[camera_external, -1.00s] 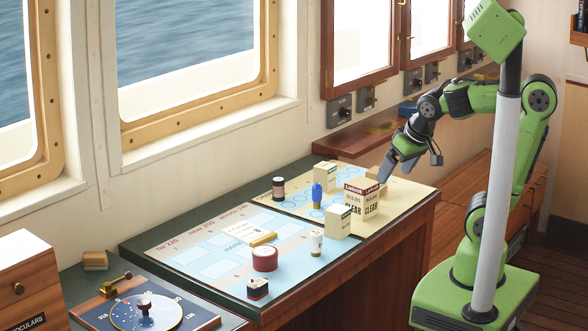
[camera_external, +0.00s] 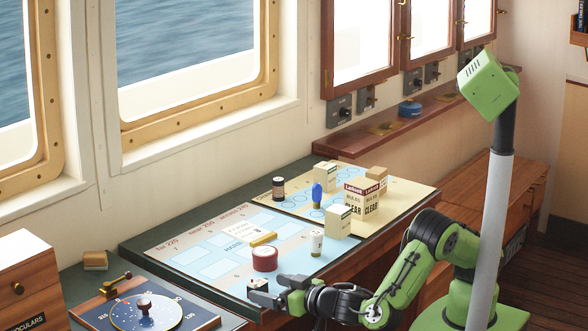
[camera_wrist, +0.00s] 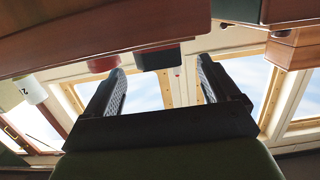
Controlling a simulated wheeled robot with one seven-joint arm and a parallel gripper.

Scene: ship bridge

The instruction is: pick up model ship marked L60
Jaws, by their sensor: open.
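A small dark block with a pale top (camera_external: 257,283), probably the model ship, sits at the front edge of the chart table; I cannot read any mark on it. My gripper (camera_external: 266,293) is low at that edge, close in front of the block and partly covering it. In the wrist view the picture is turned over: my open fingers (camera_wrist: 158,88) point toward the dark block (camera_wrist: 158,58), which shows between them and beyond their tips. Nothing is held between the fingers.
A red round tin (camera_external: 265,259) stands just behind the block. A white cylinder (camera_external: 316,242), a yellow bar (camera_external: 263,239), cream boxes (camera_external: 338,221) and a blue item (camera_external: 317,195) stand farther back. A compass board (camera_external: 145,312) lies at left.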

